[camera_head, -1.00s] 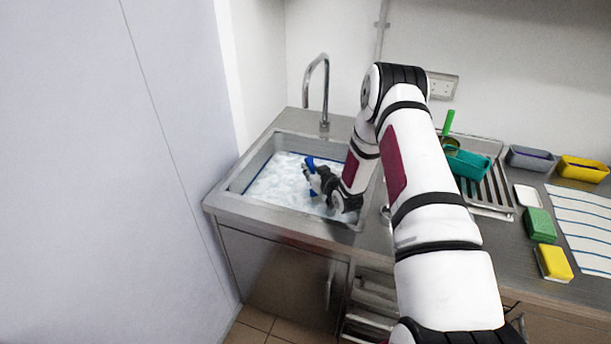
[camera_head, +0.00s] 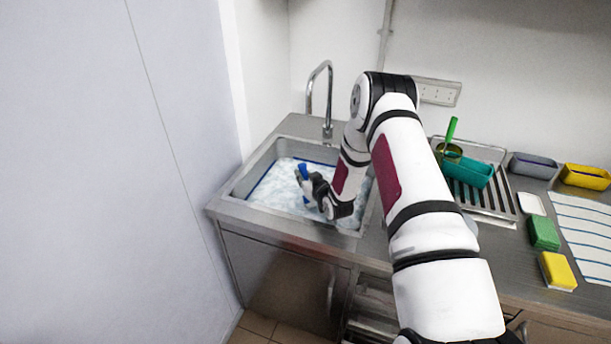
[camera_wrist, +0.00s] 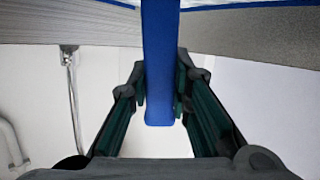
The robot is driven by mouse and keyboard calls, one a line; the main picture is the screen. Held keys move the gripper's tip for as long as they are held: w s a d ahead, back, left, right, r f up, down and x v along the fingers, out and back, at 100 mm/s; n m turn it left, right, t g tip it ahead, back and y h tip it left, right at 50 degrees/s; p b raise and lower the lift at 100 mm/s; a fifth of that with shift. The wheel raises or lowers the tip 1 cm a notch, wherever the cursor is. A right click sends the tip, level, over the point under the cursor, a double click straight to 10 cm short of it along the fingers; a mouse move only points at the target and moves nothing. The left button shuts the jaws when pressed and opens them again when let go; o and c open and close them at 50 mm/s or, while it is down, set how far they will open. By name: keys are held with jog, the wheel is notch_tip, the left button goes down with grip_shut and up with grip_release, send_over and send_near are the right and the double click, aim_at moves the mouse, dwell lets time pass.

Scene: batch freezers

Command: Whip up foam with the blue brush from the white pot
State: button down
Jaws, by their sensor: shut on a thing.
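My gripper (camera_head: 307,184) is over the sink basin (camera_head: 240,184), low at the foam, in the head view. It is shut on the blue brush (camera_head: 304,171), and only a small blue part shows there. In the wrist view the brush's blue handle (camera_wrist: 160,65) stands between the two fingers of my gripper (camera_wrist: 160,88). The bristle end is not visible. White foam (camera_head: 279,184) fills the basin floor, with a blue line along its edge. I cannot make out a white pot.
A tall faucet (camera_head: 328,95) stands behind the basin. To the right, a drying rack (camera_head: 503,203) carries a teal container (camera_head: 466,171) and a green-handled tool (camera_head: 451,130). Grey (camera_head: 533,165) and yellow (camera_head: 585,177) trays, a green sponge (camera_head: 543,233) and a yellow sponge (camera_head: 556,270) lie farther right.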

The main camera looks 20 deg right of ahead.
jog(key=w+a+r+p, duration=0.1)
jog(key=w+r, duration=0.3)
jog(key=r, duration=0.8)
jog(key=shift+r+p, duration=0.4)
jog(key=shift+p, duration=0.1)
dwell(0.5)
jog(key=shift+r, duration=0.1)
dwell(0.8)
jog(key=shift+r+p, duration=0.55)
jog(key=shift+r, duration=1.85)
